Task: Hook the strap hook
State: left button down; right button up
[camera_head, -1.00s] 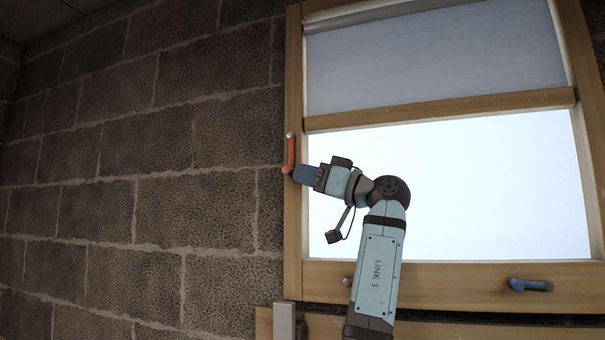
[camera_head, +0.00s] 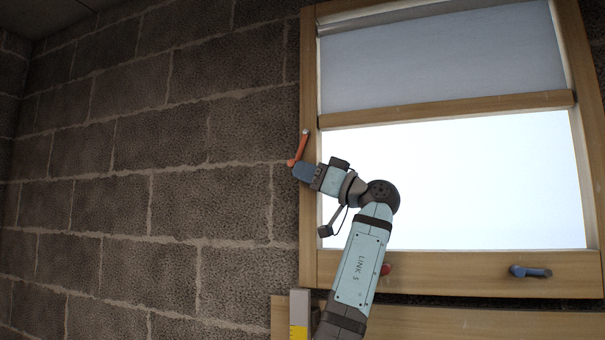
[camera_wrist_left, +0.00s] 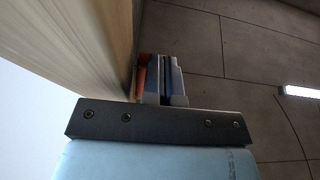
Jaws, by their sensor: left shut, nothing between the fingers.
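An orange lever (camera_head: 300,148) sits on the left upright of the wooden window frame (camera_head: 450,274), tilted with its lower end toward the left. My left gripper (camera_head: 304,172) is shut and empty, its blue fingers at the lever's lower end. The left wrist view shows the shut fingers (camera_wrist_left: 165,82) beside the orange lever (camera_wrist_left: 141,76); whether they touch is unclear. A red handle (camera_head: 385,269) and a blue handle (camera_head: 530,271) are on the bottom rail. I cannot tell which piece is the strap hook. My right gripper is not in view.
A block wall (camera_head: 150,170) lies left of the window. A pale blind (camera_head: 440,60) covers the upper part of the window. A grey post with a yellow patch (camera_head: 299,332) stands at the lower left of the frame. The wall side is clear.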

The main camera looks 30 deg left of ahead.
pick_arm(q)
jog(key=w+d, duration=0.1)
jog(key=d, duration=0.3)
jog(key=w+d+b, duration=0.1)
jog(key=d, duration=0.4)
jog(key=w+d+f+b, duration=0.1)
jog(key=d, duration=0.4)
jog(key=shift+w+f, duration=0.1)
jog(key=shift+w, duration=0.3)
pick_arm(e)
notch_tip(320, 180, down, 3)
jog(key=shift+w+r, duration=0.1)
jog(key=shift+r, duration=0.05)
